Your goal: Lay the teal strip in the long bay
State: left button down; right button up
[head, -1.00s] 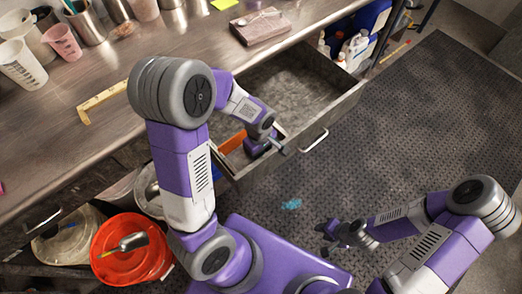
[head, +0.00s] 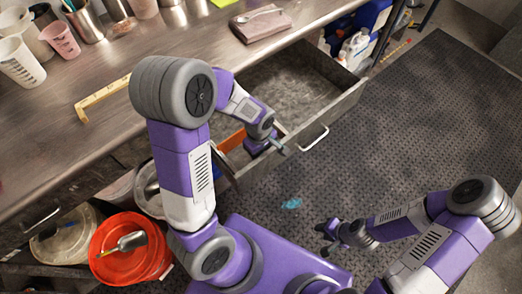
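A small teal piece (head: 291,204) lies on the dark floor mat in front of the drawer; I cannot tell whether it is the teal strip. The open drawer (head: 338,108) has a wide, bare grey bay (head: 290,85) and a narrower part at its left end, where something orange (head: 232,141) shows. My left gripper (head: 277,146) is down at the drawer's near left part, by the front wall. Its fingers are too small and hidden to tell open from shut, or what they hold. My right gripper (head: 326,239) is open and empty above the floor mat.
The steel counter (head: 150,60) carries cups, a yellow angle piece (head: 103,98) and a folded brown cloth (head: 260,24) with a spoon. An orange bucket (head: 130,247) with a scoop stands lower left. Bottles (head: 354,45) stand beyond the drawer. The floor mat (head: 430,110) at right is clear.

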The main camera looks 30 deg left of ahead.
pick_arm(q)
jog(key=shift+f, duration=0.15)
jog(key=c, duration=0.5)
grip_release()
jog(key=shift+c, duration=0.2)
notch_tip(320, 180, up, 8)
jog(key=p, duration=0.3)
jog(key=shift+f, duration=0.2)
jog(key=shift+s+a, duration=0.1)
